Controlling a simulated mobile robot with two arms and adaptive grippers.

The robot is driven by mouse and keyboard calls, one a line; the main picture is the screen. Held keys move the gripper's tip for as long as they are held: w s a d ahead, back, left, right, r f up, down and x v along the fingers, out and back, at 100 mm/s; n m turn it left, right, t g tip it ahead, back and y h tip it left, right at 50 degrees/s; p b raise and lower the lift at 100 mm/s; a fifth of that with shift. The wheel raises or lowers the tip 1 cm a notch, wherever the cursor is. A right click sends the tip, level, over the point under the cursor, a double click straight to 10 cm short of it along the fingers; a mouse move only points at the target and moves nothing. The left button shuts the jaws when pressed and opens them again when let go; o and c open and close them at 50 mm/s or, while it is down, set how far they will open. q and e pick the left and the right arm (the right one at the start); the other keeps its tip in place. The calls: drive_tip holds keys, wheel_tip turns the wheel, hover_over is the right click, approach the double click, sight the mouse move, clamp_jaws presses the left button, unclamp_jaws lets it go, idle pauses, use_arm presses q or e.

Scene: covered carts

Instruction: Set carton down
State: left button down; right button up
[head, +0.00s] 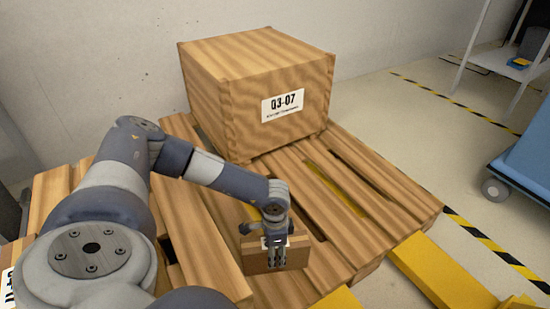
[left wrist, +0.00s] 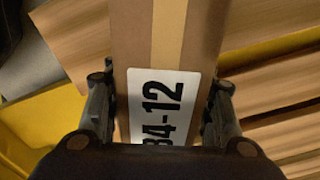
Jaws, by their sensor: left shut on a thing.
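The small brown carton (head: 290,255) is at the front part of the wooden pallet (head: 385,215) in the head view. My left gripper (head: 275,258) is shut on it from above. In the left wrist view, the carton (left wrist: 193,40) stands between the two fingers of my left gripper (left wrist: 160,115), and its white label reads "84-12" or similar, partly hidden. I cannot tell whether the carton's underside touches the pallet slats. My right gripper does not show.
A large wooden box (head: 260,90) labelled Q3-07 stands on the pallet's back part. Yellow forks or bars (head: 440,275) lie at the front right. A blue cart (head: 525,160) stands at right. Bare slats lie right of the carton.

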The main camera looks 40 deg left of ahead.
use_arm(q)
drive_tip(key=shift+w+f, duration=0.1)
drive_tip(key=shift+f, duration=0.15)
drive_tip(key=shift+f, duration=0.2)
drive_tip(key=c, duration=0.8)
unclamp_jaws()
drive_tip(key=shift+o, duration=0.2)
